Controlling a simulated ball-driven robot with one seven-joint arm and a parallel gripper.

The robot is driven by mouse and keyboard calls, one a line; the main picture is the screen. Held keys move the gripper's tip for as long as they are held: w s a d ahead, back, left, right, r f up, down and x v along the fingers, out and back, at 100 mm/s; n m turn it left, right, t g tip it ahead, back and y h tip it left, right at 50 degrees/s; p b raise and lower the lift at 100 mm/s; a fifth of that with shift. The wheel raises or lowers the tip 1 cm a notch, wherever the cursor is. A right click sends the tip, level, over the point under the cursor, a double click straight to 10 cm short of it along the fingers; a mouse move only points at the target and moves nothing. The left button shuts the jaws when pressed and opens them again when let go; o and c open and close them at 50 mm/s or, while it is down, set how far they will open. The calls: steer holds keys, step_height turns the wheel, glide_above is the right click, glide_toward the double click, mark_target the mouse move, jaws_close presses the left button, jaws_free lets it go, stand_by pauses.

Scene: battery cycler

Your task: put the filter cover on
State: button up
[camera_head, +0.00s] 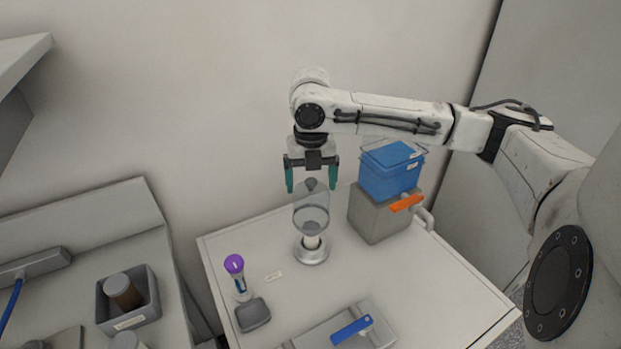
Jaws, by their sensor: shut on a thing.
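The filter cover (311,212) is a clear, bowl-like or cylindrical shell with a grey knob on top, upright in the middle of the view. The cover's lower end overlaps the top of the filter in this view. I cannot tell whether it surrounds the filter or is above it, but its lower end shows above the base's rim.
A grey container (375,215) with an orange handle stands right of the base, a blue box (391,172) on it. A purple-capped tube (235,268), a grey block (252,315) and a tray (375,318) with a blue bar are nearer. The white table (440,290) is clear at right.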

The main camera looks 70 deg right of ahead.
mark_target(311, 194)
steer(key=shift+f+b, duration=3.3)
steer(key=shift+f, duration=2.4)
steer(key=o, duration=1.1)
steer(key=shift+r, duration=0.1)
steer(key=shift+r+p, duration=2.95)
steer(key=shift+r, duration=0.5)
steer(key=shift+c, duration=0.2)
